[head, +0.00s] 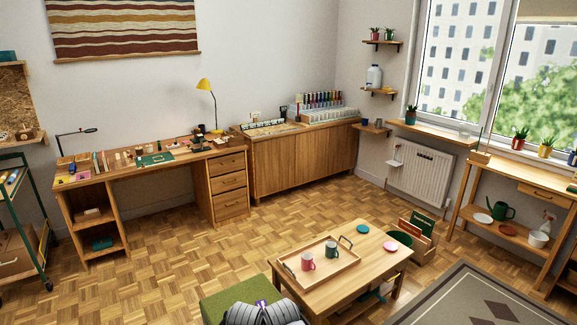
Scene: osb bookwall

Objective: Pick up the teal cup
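The tray has a dark handle at each end. Neither of my grippers is in view.
A green pouf (232,301) with a grey striped item (265,314) stands near the table's left front. Parquet floor is open behind the table.

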